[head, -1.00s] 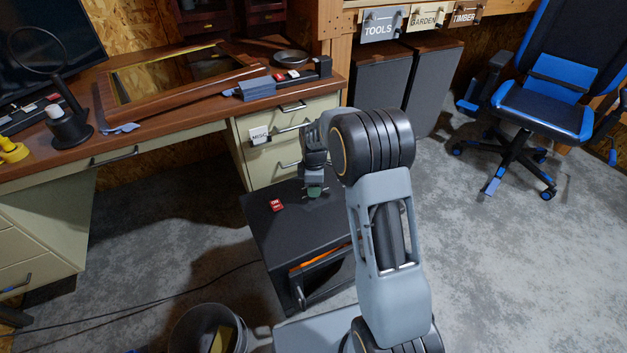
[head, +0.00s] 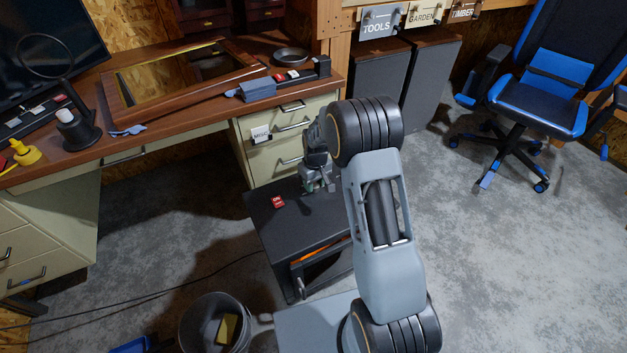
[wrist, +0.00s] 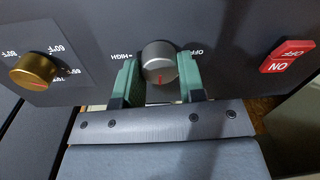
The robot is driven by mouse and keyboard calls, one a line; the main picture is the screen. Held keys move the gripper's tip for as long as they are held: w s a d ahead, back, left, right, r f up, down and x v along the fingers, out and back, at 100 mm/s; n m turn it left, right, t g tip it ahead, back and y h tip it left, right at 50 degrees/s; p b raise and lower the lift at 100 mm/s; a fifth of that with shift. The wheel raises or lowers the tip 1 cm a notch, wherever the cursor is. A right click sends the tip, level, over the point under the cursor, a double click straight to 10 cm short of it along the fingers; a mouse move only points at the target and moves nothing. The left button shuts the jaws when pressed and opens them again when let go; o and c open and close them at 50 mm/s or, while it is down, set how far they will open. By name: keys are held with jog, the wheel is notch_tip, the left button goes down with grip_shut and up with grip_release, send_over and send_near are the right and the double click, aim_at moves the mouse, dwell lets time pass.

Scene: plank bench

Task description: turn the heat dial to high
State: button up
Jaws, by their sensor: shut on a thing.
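The heat dial (wrist: 160,60) is a round grey knob with a red mark on the dark panel, in the wrist view. "HIGH" is printed to its left and "OFF" to its right, both upside down. The red mark faces the bottom of the picture, pointing at neither word. My gripper (wrist: 159,77) has its green fingers on both sides of the dial and is shut on it. In the head view my gripper (head: 318,181) is at the top of the black cabinet (head: 295,232); the dial is hidden there.
A brass dial (wrist: 34,71) with temperature marks is left of the grey one, and a red ON/OFF switch (wrist: 287,56) is to its right. A desk (head: 180,113) with drawers stands behind the cabinet. A grey bucket (head: 190,328) stands in front.

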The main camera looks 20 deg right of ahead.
aim_at(316, 185)
jog(key=m+p, duration=0.1)
jog(key=m, duration=0.3)
jog(key=shift+d+m, duration=0.1)
jog(key=shift+m, duration=0.2)
jog(key=m+p, duration=0.1)
jog(key=m, duration=0.3)
jog(key=shift+s+m+p, duration=0.1)
jog(key=shift+m+p, duration=0.2)
jog(key=shift+p, duration=0.05)
jog(key=m+p, duration=0.1)
jog(key=m, duration=0.3)
jog(key=shift+s+d+m+t+p, duration=0.1)
jog(key=shift+m+t+p, duration=0.2)
jog(key=shift+m, duration=1.7)
jog(key=o, duration=0.9)
jog(key=r+p, duration=0.1)
jog(key=r, duration=0.3)
jog(key=r+p, duration=0.1)
jog(key=r, duration=0.4)
jog(key=r+p, duration=0.1)
jog(key=r, duration=0.3)
jog(key=shift+s+d+r, duration=0.1)
jog(key=shift+s+r, duration=0.15)
jog(key=shift+r, duration=0.15)
